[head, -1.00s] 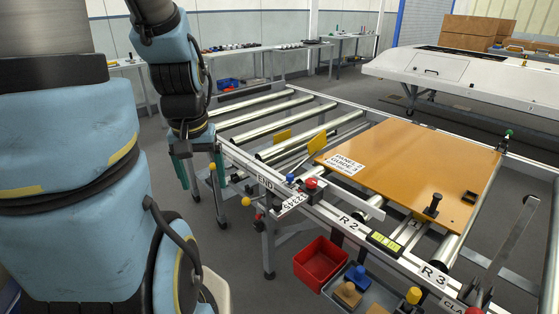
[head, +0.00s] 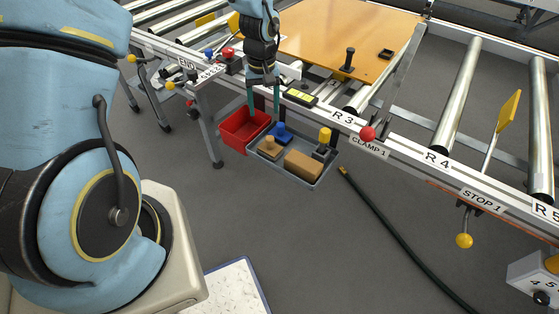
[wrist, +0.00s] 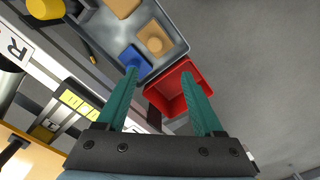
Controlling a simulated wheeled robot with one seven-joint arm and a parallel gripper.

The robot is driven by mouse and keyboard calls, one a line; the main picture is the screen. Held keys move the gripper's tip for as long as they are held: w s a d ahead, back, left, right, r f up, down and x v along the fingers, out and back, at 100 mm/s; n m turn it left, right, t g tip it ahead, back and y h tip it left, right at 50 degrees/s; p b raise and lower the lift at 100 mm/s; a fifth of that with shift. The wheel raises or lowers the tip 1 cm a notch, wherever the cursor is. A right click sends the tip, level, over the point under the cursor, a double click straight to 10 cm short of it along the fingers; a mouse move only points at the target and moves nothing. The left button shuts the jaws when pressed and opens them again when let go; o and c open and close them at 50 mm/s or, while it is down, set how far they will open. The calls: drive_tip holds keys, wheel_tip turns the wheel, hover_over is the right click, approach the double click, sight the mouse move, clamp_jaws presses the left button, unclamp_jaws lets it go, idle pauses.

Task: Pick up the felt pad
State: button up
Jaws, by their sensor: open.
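A grey tray (head: 328,168) hangs below the rail and holds several small items. I cannot tell for certain which is the felt pad.
The red bin also shows in the wrist view (wrist: 164,98), beside the tray. The roller conveyor rail (head: 390,150) runs behind, carrying an orange panel (head: 340,35). A dark hose (head: 395,235) lies on the floor.

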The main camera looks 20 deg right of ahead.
sight(270, 138)
drive_tip(key=shift+s+d+f, duration=0.3)
drive_tip(key=shift+d+f, duration=0.1)
drive_tip(key=shift+f, duration=0.15)
drive_tip(key=shift+s+d+f, duration=0.25)
drive_tip(key=shift+d+f, duration=0.1)
drive_tip(key=shift+f, duration=0.15)
wheel_tip(270, 138, down, 4)
drive_tip(key=shift+r+p, duration=0.2)
drive_tip(key=shift+p, duration=0.25)
drive_tip(key=shift+s+a+f+p, duration=0.15)
drive_tip(key=shift+f+p, duration=0.2)
drive_tip(key=shift+f, duration=0.7)
drive_tip(key=shift+s+a+f+p, duration=0.15)
drive_tip(key=shift+f+p, duration=0.25)
drive_tip(key=shift+f, duration=0.7)
drive_tip(key=shift+a+f+p, duration=0.15)
drive_tip(key=shift+f+p, duration=0.2)
drive_tip(key=shift+f, duration=0.7)
clamp_jaws()
